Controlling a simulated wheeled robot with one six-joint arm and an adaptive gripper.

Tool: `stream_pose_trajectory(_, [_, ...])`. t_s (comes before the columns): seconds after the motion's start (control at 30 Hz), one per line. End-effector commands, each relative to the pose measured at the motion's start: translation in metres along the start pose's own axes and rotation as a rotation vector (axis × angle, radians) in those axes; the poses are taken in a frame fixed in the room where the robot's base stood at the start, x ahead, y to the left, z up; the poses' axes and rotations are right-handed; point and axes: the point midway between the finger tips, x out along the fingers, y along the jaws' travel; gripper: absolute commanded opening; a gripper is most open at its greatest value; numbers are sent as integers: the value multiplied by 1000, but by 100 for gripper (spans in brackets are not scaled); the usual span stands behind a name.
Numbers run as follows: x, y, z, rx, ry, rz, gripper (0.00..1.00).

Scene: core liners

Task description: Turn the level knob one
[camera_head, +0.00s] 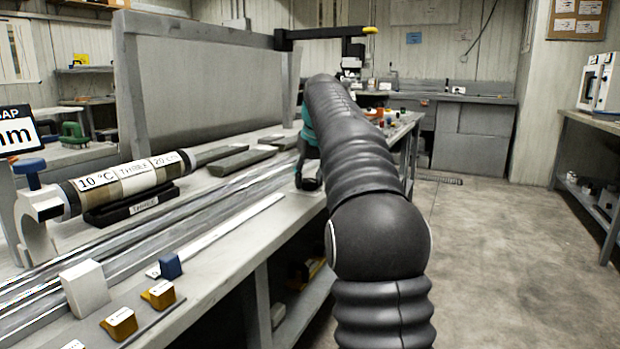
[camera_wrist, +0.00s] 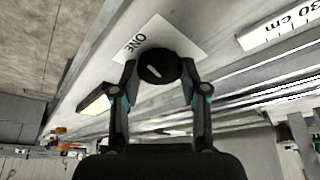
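In the wrist view, a round black knob (camera_wrist: 160,66) with a white pointer line sits on a white card (camera_wrist: 190,47) marked ONE. The pointer line is tilted in the picture. My gripper (camera_wrist: 159,70) has one finger on each side of the knob, with the fingertips close to its sides. I cannot tell whether both fingertips touch it. In the head view, my gripper (camera_head: 310,178) is low at the bench edge, partly behind my arm. The knob is hidden there.
A core tube (camera_head: 125,182) labelled 10 °C and 20 cm lies on a black cradle (camera_head: 133,206) at left. Yellow blocks (camera_head: 120,323), a blue block (camera_head: 171,266) and a white block (camera_head: 86,288) stand on the near bench. The floor (camera_head: 480,260) at right is clear.

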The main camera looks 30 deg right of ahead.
Motion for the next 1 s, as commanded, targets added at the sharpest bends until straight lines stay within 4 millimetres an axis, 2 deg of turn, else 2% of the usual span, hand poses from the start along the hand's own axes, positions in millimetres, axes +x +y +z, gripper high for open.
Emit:
stream_pose_trajectory(0.23, [-2, 0, -1, 37, -2, 16, 9])
stream_pose_trajectory(0.7, [-2, -2, -2, 365, -1, 152, 9])
stream_pose_trajectory(1.0, [0, -2, -1, 406, 2, 168, 9])
